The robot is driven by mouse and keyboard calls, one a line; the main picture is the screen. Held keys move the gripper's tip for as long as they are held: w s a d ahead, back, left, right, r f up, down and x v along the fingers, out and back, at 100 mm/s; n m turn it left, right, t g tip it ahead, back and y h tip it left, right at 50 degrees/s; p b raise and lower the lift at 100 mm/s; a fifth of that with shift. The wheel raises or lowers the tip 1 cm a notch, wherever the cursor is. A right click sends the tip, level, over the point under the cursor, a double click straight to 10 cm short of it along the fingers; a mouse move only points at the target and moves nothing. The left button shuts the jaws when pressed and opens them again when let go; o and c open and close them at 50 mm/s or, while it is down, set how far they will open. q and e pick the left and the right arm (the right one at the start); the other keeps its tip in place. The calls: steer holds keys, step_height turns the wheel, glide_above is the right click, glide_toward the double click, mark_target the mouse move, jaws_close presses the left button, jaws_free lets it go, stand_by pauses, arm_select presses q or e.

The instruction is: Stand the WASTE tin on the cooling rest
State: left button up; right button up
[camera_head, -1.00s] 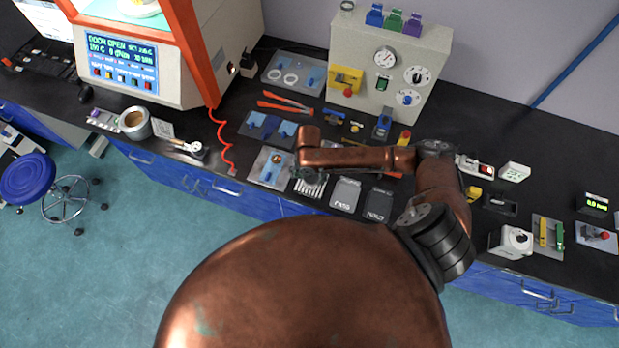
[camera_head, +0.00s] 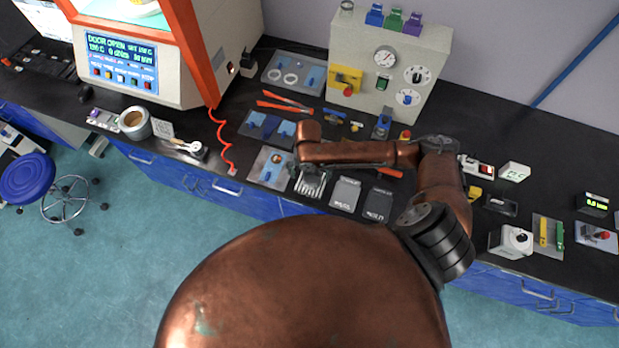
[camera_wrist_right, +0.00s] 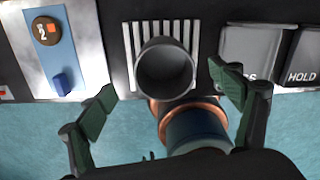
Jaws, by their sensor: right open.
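In the right wrist view a dark grey round tin (camera_wrist_right: 165,70), open at the top and empty-looking, is over the pale slatted rest (camera_wrist_right: 203,42). It looks upright, but I cannot tell if its base touches the slats. No label on it can be read. My right gripper (camera_wrist_right: 163,84) is open, with one green-padded finger on each side of the tin and gaps between. In the head view the slatted rest (camera_head: 311,186) shows at the bench's front edge, partly under my right wrist; the tin is hidden there. My left gripper is not in view.
A metal plate (camera_wrist_right: 88,40) with a numbered brown disc and blue block lies left of the rest. The floor drops away just in front. A grey control box (camera_head: 350,50) stands behind.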

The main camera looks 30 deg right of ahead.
step_height(320, 180, up, 10)
steer(key=shift+f, duration=0.2)
